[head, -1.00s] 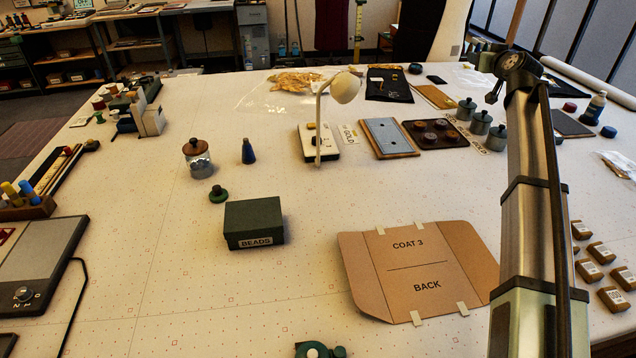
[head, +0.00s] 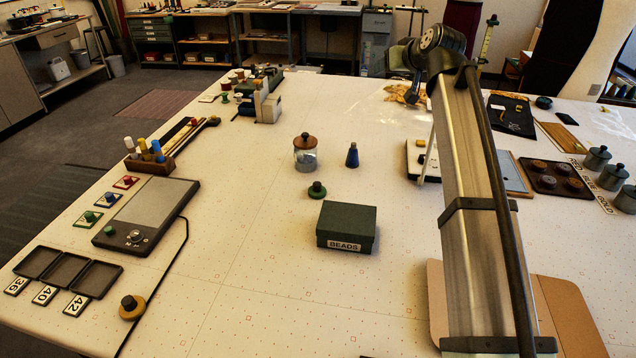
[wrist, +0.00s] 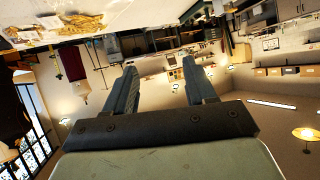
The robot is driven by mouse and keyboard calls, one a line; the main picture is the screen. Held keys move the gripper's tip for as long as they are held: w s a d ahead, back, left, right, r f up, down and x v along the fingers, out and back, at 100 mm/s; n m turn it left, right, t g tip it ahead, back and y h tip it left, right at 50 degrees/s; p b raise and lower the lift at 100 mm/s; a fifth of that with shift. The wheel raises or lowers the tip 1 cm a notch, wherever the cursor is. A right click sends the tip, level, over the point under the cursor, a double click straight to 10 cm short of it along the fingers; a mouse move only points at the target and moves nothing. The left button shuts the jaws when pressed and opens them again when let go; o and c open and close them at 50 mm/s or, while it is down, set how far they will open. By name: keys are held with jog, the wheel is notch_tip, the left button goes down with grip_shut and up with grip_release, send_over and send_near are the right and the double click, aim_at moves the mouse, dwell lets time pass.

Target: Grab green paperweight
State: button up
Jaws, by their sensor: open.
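A small green paperweight (head: 317,190) with a dark round knob stands upright on the pale table in the head view, just behind a dark green box marked BEADS (head: 346,227). It is uncovered and nothing touches it. My gripper shows in the wrist view (wrist: 163,85), its two fingers wide apart with nothing between them. It points out over the room, with the table's far part upside down at the top left. The paperweight is not seen in the wrist view. In the head view my arm rises at the right, well apart from the paperweight.
A glass jar with a wooden lid (head: 305,152) and a blue cone-shaped item (head: 352,155) stand behind the paperweight. A similar yellow knobbed weight (head: 131,307) is at the front left. My arm partly hides a cardboard pattern (head: 566,310).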

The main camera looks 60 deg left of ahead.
jog(key=s+f+n+g+h, duration=0.2)
jog(key=s+f+h, duration=0.1)
jog(key=s+f, duration=0.65)
jog(key=n+g+h, duration=0.2)
jog(key=n+h, duration=0.1)
jog(key=h, duration=0.1)
send_near(317, 183)
jog(key=x, duration=0.3)
jog(key=shift+s+f, duration=0.15)
jog(key=shift+s, duration=0.2)
jog(key=shift+w+x, duration=0.15)
jog(key=shift+x, duration=1.2)
jog(key=shift+w+x, duration=0.1)
jog(key=shift+x, duration=1.2)
jog(key=shift+c, duration=0.2)
grip_shut()
